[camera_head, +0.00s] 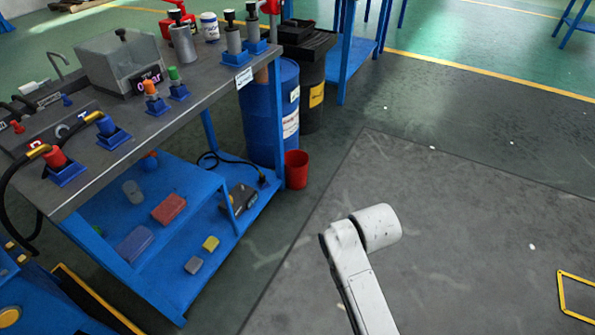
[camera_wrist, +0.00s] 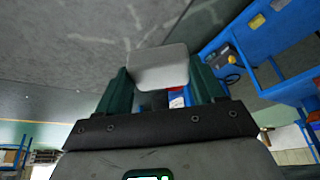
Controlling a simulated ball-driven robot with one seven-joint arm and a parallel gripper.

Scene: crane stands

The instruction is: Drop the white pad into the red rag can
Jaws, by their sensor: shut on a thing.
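The white pad (camera_wrist: 158,66) shows in the wrist view as a pale, rounded slab. My gripper (camera_wrist: 162,78) is shut on it, with a dark green finger on each side. In the head view my gripper and the pad are not visible; only my white arm link shows. The red rag can (camera_head: 297,170) stands upright on the floor by the bench's right end, in front of a blue drum. Its inside is not clear from here. In the wrist view a small red patch shows below the pad, but I cannot tell what it is.
The workbench (camera_head: 190,105) carries jars, plugs and a clear box; its lower shelf (camera_head: 160,235) holds bricks and a cable. The blue drum (camera_head: 270,115) and a black bin (camera_head: 309,85) stand behind the can. The floor right of the can is open.

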